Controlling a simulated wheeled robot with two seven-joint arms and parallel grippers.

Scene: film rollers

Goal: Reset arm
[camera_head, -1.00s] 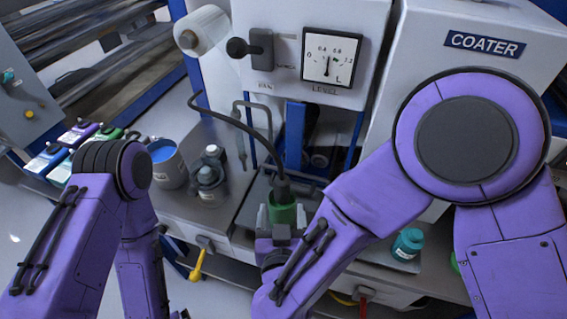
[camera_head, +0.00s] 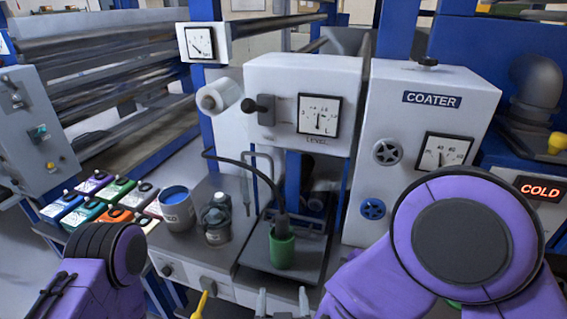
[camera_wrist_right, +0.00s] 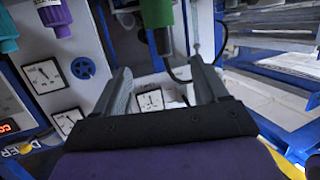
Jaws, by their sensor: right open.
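My right gripper (camera_head: 282,302) shows at the bottom edge of the head view, its two grey fingers apart with nothing between them. In the right wrist view the open jaws (camera_wrist_right: 162,78) also hold nothing. A green cup (camera_head: 282,252) stands on the bench in front of the coater, beyond and apart from the fingertips, with a black hose running into its top. The cup shows partly at the top of the wrist view (camera_wrist_right: 157,10). My left arm's elbow shows at lower left, but its gripper is out of view.
A blue-filled pot (camera_head: 177,212) and a grey bottle (camera_head: 216,226) stand left of the cup. Several coloured containers (camera_head: 97,204) sit further left. The coater cabinet (camera_head: 410,140) stands behind. A yellow-handled item (camera_head: 199,306) juts out below the bench front.

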